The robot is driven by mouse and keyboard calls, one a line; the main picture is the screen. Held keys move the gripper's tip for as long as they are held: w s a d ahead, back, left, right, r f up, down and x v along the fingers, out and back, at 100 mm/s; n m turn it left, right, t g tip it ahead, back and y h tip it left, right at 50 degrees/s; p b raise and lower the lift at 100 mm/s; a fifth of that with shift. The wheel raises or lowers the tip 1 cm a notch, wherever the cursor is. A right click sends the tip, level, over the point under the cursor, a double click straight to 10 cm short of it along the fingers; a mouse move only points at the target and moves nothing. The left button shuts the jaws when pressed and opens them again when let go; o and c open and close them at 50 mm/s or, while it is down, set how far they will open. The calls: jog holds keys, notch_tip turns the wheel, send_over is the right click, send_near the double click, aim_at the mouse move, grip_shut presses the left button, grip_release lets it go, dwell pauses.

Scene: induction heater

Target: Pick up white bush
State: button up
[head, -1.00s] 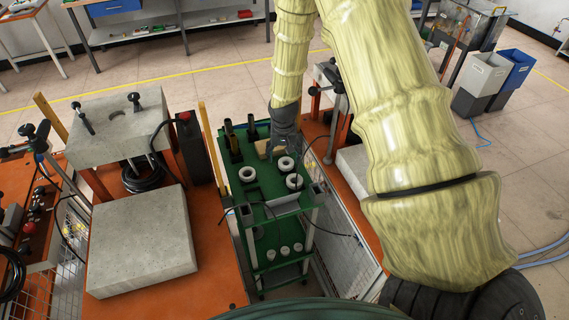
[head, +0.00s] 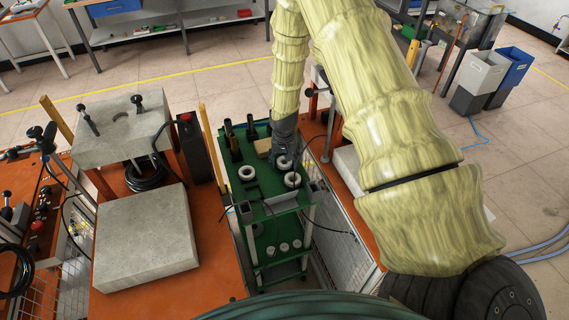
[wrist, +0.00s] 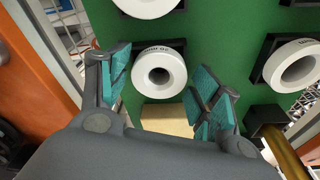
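A white bush (wrist: 142,76), a thick ring with a dark central hole and lettering on its rim, sits on the green tabletop in the wrist view. My gripper (wrist: 163,74) is open, with one teal-padded finger on each side of this bush and visible gaps between. In the head view my gripper (head: 284,154) is low over the green cart, at a white bush (head: 286,164) that it partly covers. Two more white bushes are near it, one at the left (head: 247,173) and one at the front right (head: 292,181). They also show in the wrist view, at the top (wrist: 147,6) and right (wrist: 297,66).
A wooden block (wrist: 167,119) lies close behind the bush. A brass rod (wrist: 288,157) and dark upright cylinders (head: 229,130) stand at the cart's back left. Orange benches flank the cart; a concrete slab (head: 146,236) lies on the left one. More pale bushes (head: 271,251) sit on the lower shelf.

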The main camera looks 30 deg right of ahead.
jog(key=shift+s+r, duration=0.1)
jog(key=shift+s, duration=0.05)
jog(key=c, duration=0.8)
jog(key=shift+b, duration=0.4)
jog(key=shift+a+r+b, duration=0.15)
jog(key=shift+b, duration=0.2)
notch_tip(320, 180, up, 11)
jog(key=b, duration=0.3)
jog(key=s+a+b, duration=0.5)
jog(key=s+a, duration=0.6)
jog(key=a, duration=0.4)
jog(key=shift+s+a+r+p, duration=0.1)
jog(key=shift+s+r+p, duration=0.05)
jog(key=shift+r+p, duration=1.05)
jog(key=shift+s+a+r+p, duration=0.1)
jog(key=shift+s+r+p, duration=0.1)
jog(key=shift+r+p, duration=1)
jog(key=shift+s+a+r+p, duration=0.15)
jog(key=shift+r+p, duration=0.65)
jog(key=shift+r, duration=0.7)
